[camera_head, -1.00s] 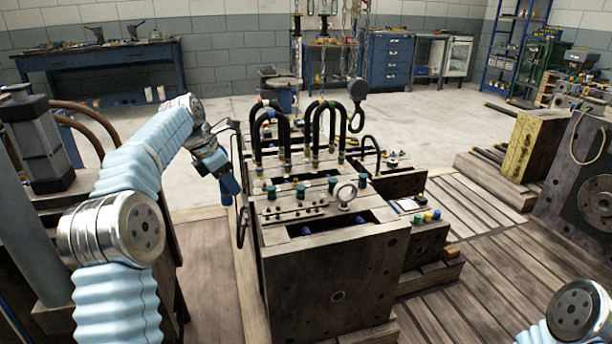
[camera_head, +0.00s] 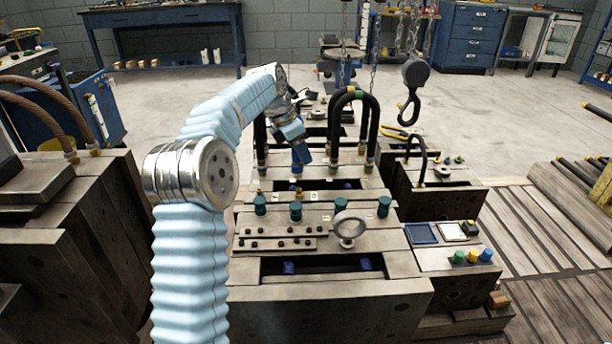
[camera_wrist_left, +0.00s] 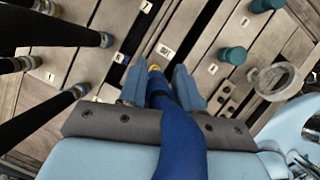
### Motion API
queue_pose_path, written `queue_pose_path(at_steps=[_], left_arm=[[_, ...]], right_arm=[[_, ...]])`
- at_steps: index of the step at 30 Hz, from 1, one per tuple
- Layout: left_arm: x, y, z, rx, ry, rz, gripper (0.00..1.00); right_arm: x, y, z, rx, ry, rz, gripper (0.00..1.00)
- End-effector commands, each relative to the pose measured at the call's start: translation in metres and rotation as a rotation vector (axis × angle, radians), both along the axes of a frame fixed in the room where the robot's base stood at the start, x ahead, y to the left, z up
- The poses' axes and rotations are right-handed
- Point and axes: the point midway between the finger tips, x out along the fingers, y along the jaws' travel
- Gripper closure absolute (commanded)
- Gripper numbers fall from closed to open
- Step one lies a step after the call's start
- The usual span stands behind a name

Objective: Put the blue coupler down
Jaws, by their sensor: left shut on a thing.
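The blue coupler (camera_wrist_left: 180,135) shows in the left wrist view as a long blue body running up between the fingers, with a small yellow end at its far tip. My left gripper (camera_wrist_left: 160,88) is shut on it, one finger on each side. In the head view my left gripper (camera_head: 300,156) points down over the middle of the mould block (camera_head: 330,285), in front of the black looped hoses (camera_head: 372,130). The coupler is hard to tell from the blue fingers there. I cannot tell whether its tip touches the mould. My right gripper is not in view.
Teal caps (camera_head: 296,211) and a metal ring (camera_head: 349,229) stand on the mould top near the gripper. At right are a small blue tray (camera_head: 421,234), a white plate (camera_head: 452,231) and coloured knobs (camera_head: 473,257). A chain hook (camera_head: 413,85) hangs behind.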

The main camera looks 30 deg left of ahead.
Motion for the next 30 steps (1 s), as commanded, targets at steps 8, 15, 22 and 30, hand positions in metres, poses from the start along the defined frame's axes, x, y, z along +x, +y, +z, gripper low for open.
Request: queue_pose_path(at_steps=[8, 15, 22, 30], left_arm=[[0.000, 0.000, -0.033, 0.000, -0.001, 0.001, 1.00], [0.000, 0.000, -0.053, 0.001, -0.003, 0.000, 1.00], [0.000, 0.000, -0.055, 0.001, -0.002, 0.000, 1.00], [0.000, 0.000, -0.055, 0.001, -0.002, 0.000, 0.42]], right_arm=[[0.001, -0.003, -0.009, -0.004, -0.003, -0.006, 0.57], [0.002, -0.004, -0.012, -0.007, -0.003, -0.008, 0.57], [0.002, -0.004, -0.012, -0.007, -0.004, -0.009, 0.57], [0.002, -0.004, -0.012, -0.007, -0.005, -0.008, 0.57]])
